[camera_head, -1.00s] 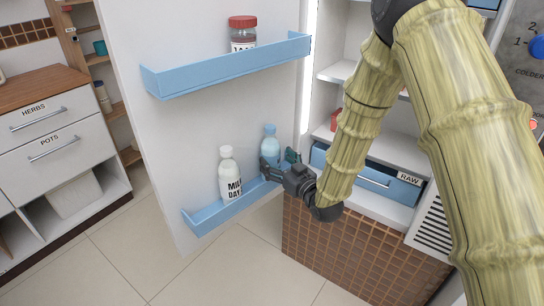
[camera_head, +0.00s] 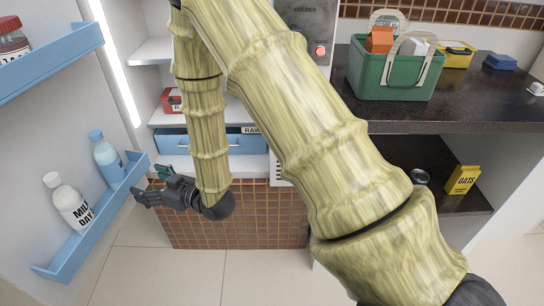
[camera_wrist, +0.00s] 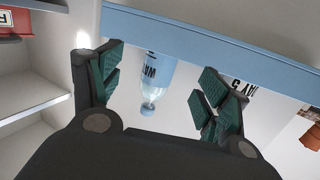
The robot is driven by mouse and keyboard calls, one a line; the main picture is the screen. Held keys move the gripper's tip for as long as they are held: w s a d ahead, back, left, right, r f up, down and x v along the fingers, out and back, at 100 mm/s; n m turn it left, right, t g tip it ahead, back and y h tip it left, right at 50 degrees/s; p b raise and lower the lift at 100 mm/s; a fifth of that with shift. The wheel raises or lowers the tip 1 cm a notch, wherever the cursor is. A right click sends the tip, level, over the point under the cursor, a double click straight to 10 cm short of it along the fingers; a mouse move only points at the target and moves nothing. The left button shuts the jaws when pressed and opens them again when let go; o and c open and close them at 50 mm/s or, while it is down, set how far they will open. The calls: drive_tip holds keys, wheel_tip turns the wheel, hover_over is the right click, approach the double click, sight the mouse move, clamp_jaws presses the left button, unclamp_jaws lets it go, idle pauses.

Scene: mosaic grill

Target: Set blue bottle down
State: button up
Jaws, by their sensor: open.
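The blue bottle (camera_head: 107,159) stands on the lower blue door shelf (camera_head: 88,232), at the shelf's end nearer the fridge body. In the wrist view the blue bottle (camera_wrist: 154,82) shows upside down between the fingers and beyond them, against the shelf. My gripper (camera_head: 146,188) is open and empty, to the right of the shelf and apart from the bottle. Its green-padded fingers (camera_wrist: 155,92) are spread wide in the wrist view.
A white milk bottle (camera_head: 70,208) stands on the same shelf, left of the blue one. An upper blue door shelf (camera_head: 42,62) holds a red-lidded jar (camera_head: 12,42). Inside the fridge are a blue RAW drawer (camera_head: 240,143) and white shelves. A green basket (camera_head: 392,78) stands on the dark counter.

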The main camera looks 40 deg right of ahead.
drive_tip(key=s+d+f+m+g+h, duration=0.25)
drive_tip(key=s+d+f+g, duration=0.2)
drive_tip(key=s+f, duration=0.6)
drive_tip(key=s+d+f+m+g+h, duration=0.1)
drive_tip(key=s+d+f+g+h, duration=0.3)
drive_tip(key=s+f, duration=0.7)
drive_tip(key=s+d+f+m+g, duration=0.1)
drive_tip(key=s+d+f+g, duration=0.1)
drive_tip(key=s, duration=0.4)
drive_tip(key=s+d+f+g+h, duration=0.1)
drive_tip(key=s+d+f+g, duration=0.1)
drive_tip(key=s+f, duration=0.3)
drive_tip(key=s+d+f+m+g+h, duration=0.1)
drive_tip(key=s+f, duration=0.3)
drive_tip(key=s, duration=0.4)
drive_tip(key=shift+d+m+g, duration=0.35)
drive_tip(key=shift+d+g, duration=0.1)
drive_tip(key=shift+d, duration=0.35)
drive_tip(key=shift+r, duration=0.1)
